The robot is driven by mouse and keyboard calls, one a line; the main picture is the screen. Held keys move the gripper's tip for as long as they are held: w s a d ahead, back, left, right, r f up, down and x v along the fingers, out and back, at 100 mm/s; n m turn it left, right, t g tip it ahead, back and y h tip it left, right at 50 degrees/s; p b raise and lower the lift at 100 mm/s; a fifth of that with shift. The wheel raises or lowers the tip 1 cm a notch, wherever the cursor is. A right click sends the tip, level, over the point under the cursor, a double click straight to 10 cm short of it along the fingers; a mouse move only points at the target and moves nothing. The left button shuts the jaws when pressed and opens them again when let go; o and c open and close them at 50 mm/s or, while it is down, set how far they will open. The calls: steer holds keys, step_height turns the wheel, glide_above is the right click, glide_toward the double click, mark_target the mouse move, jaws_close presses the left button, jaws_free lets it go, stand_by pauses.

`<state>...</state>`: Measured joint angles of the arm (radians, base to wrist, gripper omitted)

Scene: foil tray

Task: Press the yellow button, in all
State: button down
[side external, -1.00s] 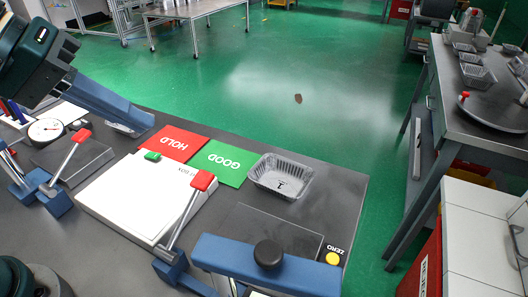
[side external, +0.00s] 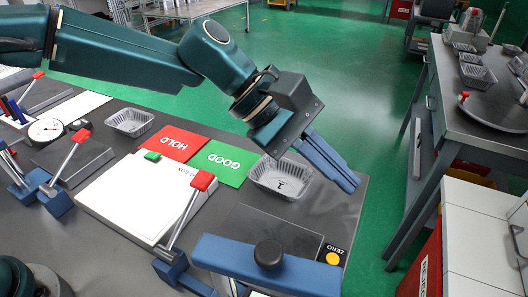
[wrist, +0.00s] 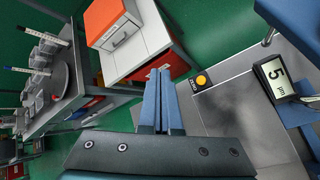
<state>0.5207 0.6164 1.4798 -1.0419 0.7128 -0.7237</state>
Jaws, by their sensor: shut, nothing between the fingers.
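The yellow button (side external: 333,258) sits on a small black plate marked ZERO at the right front of the grey bench. In the wrist view the yellow button (wrist: 201,80) lies just right of my fingertips. My gripper (side external: 352,183) is shut and empty, its blue fingers pointing down to the right. In the side view it is above and beyond the button, near the bench's right edge, and apart from it. The fingers also show closed together in the wrist view (wrist: 158,75).
A foil tray (side external: 258,182) marked 1 stands below my gripper, beside the green GOOD mat (side external: 215,167) and red HOLD mat (side external: 182,138). Another foil tray (side external: 130,133) is farther left. A blue bar with a black knob (side external: 268,253) stands left of the button. A lit display (wrist: 275,77) reads 5.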

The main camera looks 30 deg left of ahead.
mark_target(332, 259)
steer(key=s+f, duration=0.1)
steer(key=d+f, duration=0.1)
steer(key=f, duration=0.1)
steer(key=shift+s+d+g, duration=0.2)
steer(key=shift+s+g, duration=0.2)
steer(key=shift+f, duration=0.2)
steer(key=shift+f, duration=4.25)
steer(key=shift+f, duration=0.4)
